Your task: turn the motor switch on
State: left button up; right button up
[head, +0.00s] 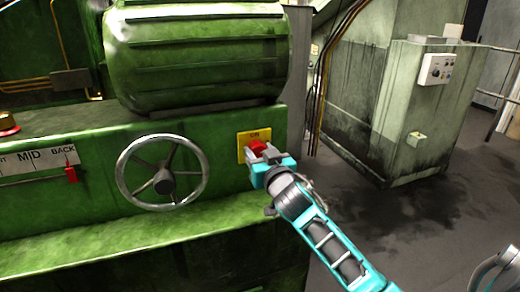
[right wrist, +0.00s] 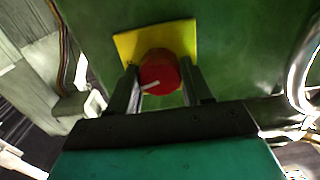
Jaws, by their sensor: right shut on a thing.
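The motor switch is a red round knob (head: 258,148) on a yellow plate (head: 242,141) marked "ON" at the top, on the front of the green machine. In the right wrist view the red knob (right wrist: 160,72) shows a white pointer line aimed to the lower left, in front of the yellow plate (right wrist: 124,45). My right gripper (head: 264,160) is at the knob, and in the right wrist view its fingers (right wrist: 160,85) stand on either side of it, shut on it.
A spoked handwheel (head: 163,185) is left of the switch. A red slider pointer (head: 71,174) sits at "BACK" on a scale at the far left. A grey cabinet (head: 400,120) with a control box (head: 437,69) stands to the right, with open floor in front.

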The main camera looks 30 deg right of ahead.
jog(key=n, duration=0.1)
jog(key=n+p, duration=0.2)
jog(key=shift+r+n, duration=0.25)
jog(key=shift+n, duration=0.15)
jog(key=n+p, duration=0.1)
jog(key=n, duration=0.3)
jog(key=shift+n+p, duration=0.3)
jog(key=shift+p, duration=0.1)
jog(key=n, duration=0.2)
jog(key=shift+n+p, duration=0.3)
jog(key=shift+a+f+n, duration=0.1)
jog(key=shift+n, duration=1.8)
jog(key=o, duration=1)
jog(key=shift+f, duration=0.1)
jog(key=shift+o, duration=0.2)
